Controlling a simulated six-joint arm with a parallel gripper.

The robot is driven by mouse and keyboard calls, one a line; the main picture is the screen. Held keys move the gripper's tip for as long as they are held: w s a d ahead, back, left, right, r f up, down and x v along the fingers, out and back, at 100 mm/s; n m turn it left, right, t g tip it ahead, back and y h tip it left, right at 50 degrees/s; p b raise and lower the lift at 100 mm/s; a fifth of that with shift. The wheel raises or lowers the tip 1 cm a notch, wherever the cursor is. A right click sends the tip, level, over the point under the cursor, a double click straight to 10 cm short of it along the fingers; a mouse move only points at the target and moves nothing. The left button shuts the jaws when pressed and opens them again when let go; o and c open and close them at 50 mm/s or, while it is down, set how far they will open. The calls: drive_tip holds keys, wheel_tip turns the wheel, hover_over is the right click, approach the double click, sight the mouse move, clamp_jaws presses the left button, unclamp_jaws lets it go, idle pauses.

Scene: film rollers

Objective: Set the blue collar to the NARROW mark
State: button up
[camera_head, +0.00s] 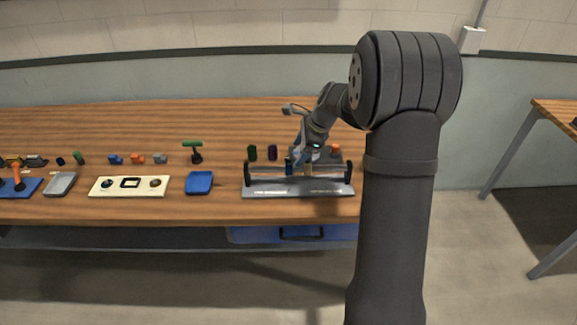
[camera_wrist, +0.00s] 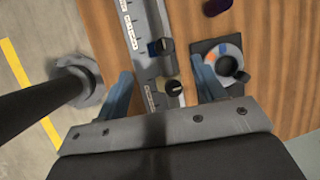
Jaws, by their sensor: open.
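In the head view the blue collar (camera_head: 289,167) is near the middle of the rail. A second, pale collar (camera_head: 308,170) sits to its right. My gripper (camera_wrist: 164,78) is open above the rail. Its two blue fingers stand on either side of the rail, nearer the pale collar's knob (camera_wrist: 174,88) than the blue collar. A pale scale strip (camera_wrist: 136,36) with labels runs along the rail; I cannot read which label is NARROW.
A dark plate with a grey-and-orange ring (camera_wrist: 218,62) lies close to the right finger. Green (camera_head: 252,152) and purple (camera_head: 272,152) rollers stand behind the fixture. A blue tray (camera_head: 199,183) and a cream panel (camera_head: 130,194) lie to the left.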

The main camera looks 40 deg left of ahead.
sight(278, 167)
drive_tip(key=x, duration=0.9)
drive_tip(key=shift+w, duration=0.1)
clamp_jaws()
drive_tip(key=shift+s+a, duration=1.1)
drive_tip(key=shift+a, duration=0.05)
unclamp_jaws()
drive_tip(key=v, duration=1.7)
drive_tip(key=shift+d+r, duration=0.2)
drive_tip(key=shift+d, duration=0.05)
